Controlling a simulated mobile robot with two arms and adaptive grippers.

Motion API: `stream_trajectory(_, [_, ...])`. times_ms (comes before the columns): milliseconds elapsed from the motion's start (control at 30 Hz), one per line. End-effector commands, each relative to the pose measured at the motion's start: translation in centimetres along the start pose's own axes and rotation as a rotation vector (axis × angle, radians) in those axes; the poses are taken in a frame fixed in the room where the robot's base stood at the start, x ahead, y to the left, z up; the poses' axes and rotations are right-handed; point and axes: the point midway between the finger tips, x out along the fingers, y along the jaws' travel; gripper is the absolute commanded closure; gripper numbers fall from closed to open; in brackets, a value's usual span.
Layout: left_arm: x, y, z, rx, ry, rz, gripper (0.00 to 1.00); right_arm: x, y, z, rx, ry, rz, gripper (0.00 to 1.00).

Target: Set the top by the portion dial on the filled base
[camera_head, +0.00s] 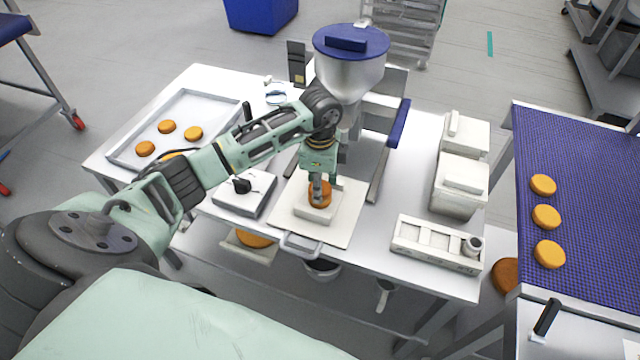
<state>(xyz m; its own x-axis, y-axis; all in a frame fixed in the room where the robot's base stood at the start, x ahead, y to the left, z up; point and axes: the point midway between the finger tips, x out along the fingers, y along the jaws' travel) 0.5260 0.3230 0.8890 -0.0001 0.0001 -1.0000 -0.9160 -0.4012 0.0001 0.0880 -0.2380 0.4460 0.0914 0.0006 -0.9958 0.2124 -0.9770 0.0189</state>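My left gripper (322,187) points down over the white board (345,215) in front of the hopper machine. Its fingers are at an orange-brown round (321,197) on a small pale block (316,214) on that board. The fingers partly cover the round, so I cannot tell whether they grip it or whether it is one piece or a stack. The black portion dial (242,186) sits on a low white box (256,198) left of the board; no round shows on this box. My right gripper is out of view.
The hopper (350,75) with a blue lid stands behind the gripper. A tray (122,152) with several rounds is at the left. White containers (460,185) and a white rack (437,247) stand at the right. A blue belt (590,200) carries three rounds.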

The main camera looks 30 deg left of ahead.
Motion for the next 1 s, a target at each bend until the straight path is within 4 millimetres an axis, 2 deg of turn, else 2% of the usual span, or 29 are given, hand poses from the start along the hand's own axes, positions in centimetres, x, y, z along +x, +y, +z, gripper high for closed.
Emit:
stream_trajectory(433, [0.61, 0.01, -0.01, 0.000, 0.000, 0.000, 0.68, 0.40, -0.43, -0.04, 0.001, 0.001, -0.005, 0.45])
stream_trajectory(467, [0.60, 0.01, -0.01, 0.000, 0.000, 0.000, 0.56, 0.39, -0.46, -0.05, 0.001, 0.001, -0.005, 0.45])
stream_trajectory(700, [0.55, 0.01, -0.02, 0.000, 0.000, 0.000, 0.35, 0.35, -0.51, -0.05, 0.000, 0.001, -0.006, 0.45])
stream_trajectory(933, [0.55, 0.00, -0.02, 0.000, 0.000, 0.000, 0.35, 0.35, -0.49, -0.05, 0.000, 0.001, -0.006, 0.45])
stream_trajectory(1000, [0.55, 0.01, -0.01, 0.000, 0.000, 0.000, 0.29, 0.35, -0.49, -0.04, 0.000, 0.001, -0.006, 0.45])
